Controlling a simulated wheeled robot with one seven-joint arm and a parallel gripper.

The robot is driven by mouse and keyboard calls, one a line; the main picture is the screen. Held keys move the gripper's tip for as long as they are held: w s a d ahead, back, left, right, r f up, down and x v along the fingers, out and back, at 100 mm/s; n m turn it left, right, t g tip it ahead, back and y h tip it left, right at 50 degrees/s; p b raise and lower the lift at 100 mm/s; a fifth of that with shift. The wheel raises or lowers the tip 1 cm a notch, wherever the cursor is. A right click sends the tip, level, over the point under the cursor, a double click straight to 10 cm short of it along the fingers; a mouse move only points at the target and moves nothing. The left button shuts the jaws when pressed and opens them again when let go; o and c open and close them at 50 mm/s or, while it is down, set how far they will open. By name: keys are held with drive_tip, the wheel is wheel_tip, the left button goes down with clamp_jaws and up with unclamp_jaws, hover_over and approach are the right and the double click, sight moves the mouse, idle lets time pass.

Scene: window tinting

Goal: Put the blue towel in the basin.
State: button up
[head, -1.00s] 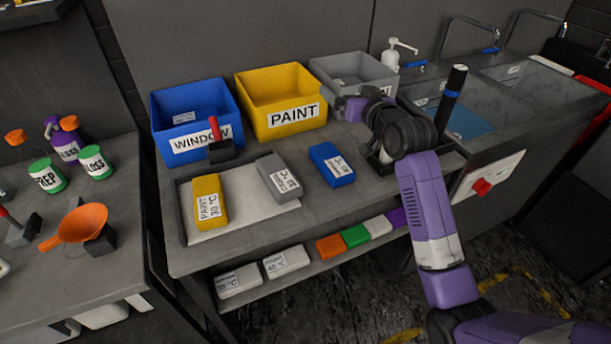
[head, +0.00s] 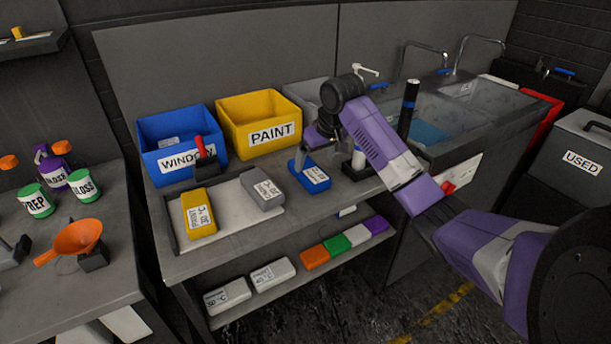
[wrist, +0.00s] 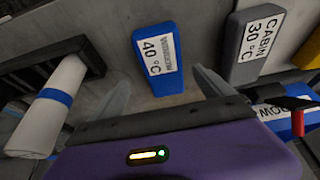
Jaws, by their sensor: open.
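The blue towel (head: 312,180) is a folded block with a white label, lying on the bench right of the tray. In the wrist view the towel (wrist: 158,60) reads 40 °C and shows ahead, in the gap between my fingers. My gripper (head: 308,158) is open, just above the towel; it also shows open and empty in the wrist view (wrist: 165,92). I cannot tell whether a finger touches the towel. The sink basin (head: 455,118) is at the right with blue in its left part; my arm stands in front of part of the bench near it.
A tray (head: 235,218) holds a yellow towel (head: 198,215) and a grey towel (head: 263,190). Blue WINDOW (head: 180,140) and yellow PAINT (head: 258,120) bins stand behind. An upright dark roll (head: 409,108) stands between bench and basin. A white roll with a blue band (wrist: 50,105) is near my gripper.

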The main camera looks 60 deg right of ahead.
sight(309, 168)
drive_tip(key=x, duration=0.3)
drive_tip(key=w+x, duration=0.1)
drive_tip(key=x, duration=0.2)
drive_tip(key=shift+f+p, duration=0.1)
drive_tip(key=shift+p, duration=0.3)
drive_tip(key=c, duration=1.8)
